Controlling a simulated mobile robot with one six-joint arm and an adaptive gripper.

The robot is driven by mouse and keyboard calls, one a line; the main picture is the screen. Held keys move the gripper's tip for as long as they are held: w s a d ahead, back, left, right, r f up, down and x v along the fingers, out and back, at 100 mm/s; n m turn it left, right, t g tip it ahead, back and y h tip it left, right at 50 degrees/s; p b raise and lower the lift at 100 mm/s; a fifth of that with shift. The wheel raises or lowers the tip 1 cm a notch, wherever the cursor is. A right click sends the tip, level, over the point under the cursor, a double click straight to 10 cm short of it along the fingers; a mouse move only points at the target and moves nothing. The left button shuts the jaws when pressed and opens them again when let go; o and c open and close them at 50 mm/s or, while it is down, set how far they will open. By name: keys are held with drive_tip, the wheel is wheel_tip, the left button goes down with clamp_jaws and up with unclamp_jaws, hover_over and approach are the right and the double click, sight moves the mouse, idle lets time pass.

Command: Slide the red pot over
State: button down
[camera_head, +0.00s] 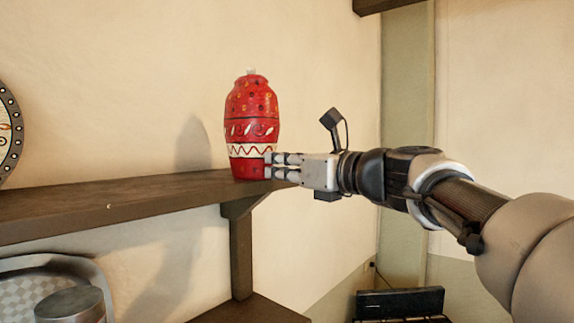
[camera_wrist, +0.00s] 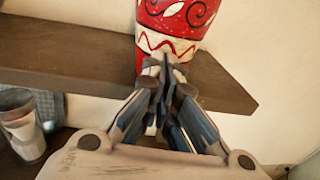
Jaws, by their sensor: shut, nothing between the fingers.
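The red pot (camera_head: 252,115), with a white zigzag band and dark and white patterns, stands upright near the right end of the wooden wall shelf (camera_head: 110,203). My gripper (camera_head: 268,165) comes in from the right at the pot's lower part. Its fingers are shut with nothing between them, and the tips are at or very near the pot's right side. In the wrist view the pot (camera_wrist: 178,22) rises straight ahead of the shut fingertips (camera_wrist: 165,65). I cannot tell for sure whether they touch it. The fingers hide part of the pot's base.
The shelf is bare to the left of the pot. A round patterned plate (camera_head: 8,130) is at the far left. Below are a grey tray (camera_head: 85,265) and a metal cup (camera_head: 70,305), also in the wrist view (camera_wrist: 20,125). A bracket (camera_head: 241,250) supports the shelf's right end.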

drive_tip(key=p+x, duration=0.5)
drive_tip(key=x, duration=0.5)
drive_tip(key=shift+w+a, duration=0.25)
drive_tip(key=shift+d, duration=0.1)
